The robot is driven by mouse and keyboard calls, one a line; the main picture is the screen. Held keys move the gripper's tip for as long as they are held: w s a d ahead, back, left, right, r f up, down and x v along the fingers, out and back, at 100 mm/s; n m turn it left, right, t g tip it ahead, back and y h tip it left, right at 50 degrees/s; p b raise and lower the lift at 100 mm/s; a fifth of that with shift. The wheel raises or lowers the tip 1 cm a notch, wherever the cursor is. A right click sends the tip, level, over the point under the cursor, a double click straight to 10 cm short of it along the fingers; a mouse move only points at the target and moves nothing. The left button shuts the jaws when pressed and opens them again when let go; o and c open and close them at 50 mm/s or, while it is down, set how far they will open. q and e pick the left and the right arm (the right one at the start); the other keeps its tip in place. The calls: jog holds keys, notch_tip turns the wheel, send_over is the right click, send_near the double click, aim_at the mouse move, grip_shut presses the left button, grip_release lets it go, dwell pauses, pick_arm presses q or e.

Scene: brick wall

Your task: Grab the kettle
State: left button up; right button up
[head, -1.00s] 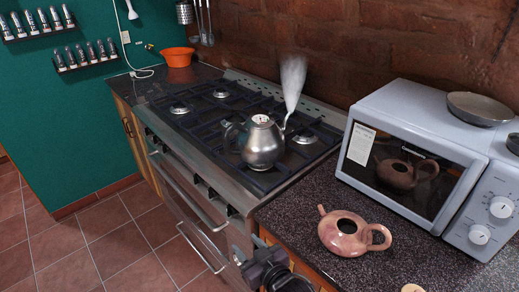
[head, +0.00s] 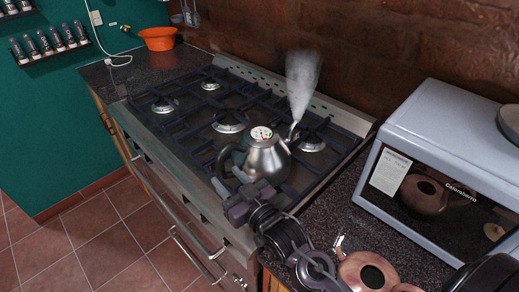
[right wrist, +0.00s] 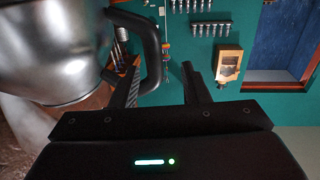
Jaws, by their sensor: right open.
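The silver kettle (head: 268,160) stands on a front burner of the stove, with a dark curved handle on its left and steam rising from its spout. My right gripper (head: 226,188) is at the handle side of the kettle, low and close to it. In the right wrist view the kettle body (right wrist: 55,50) fills the upper left and its dark handle (right wrist: 153,45) hangs between the two fingers of the open right gripper (right wrist: 162,72). The jaws are not closed on the handle. My left gripper is not in view.
The stove (head: 175,130) has dark grates and several burners. A pinkish teapot (head: 365,272) sits on the counter at right, below my forearm's right side. A white microwave (head: 440,140) stands behind it. An orange bowl (head: 158,39) is at the far left corner.

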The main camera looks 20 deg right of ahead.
aim_at(222, 166)
jog(key=w, duration=0.1)
jog(key=w+p, duration=0.2)
jog(key=shift+w+a+r, duration=0.1)
jog(key=shift+w+r, duration=0.2)
jog(key=shift+w, duration=0.05)
jog(key=shift+w+a+f, duration=0.15)
jog(key=shift+w, duration=0.35)
jog(key=shift+w+a+f, duration=0.1)
jog(key=shift+w+f, duration=0.05)
jog(key=shift+w, duration=0.35)
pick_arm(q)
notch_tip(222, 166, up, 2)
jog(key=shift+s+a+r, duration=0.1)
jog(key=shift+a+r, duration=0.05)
pick_arm(e)
jog(key=shift+s, duration=0.1)
grip_shut()
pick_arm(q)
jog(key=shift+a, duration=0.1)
pick_arm(e)
jog(key=shift+r, duration=0.2)
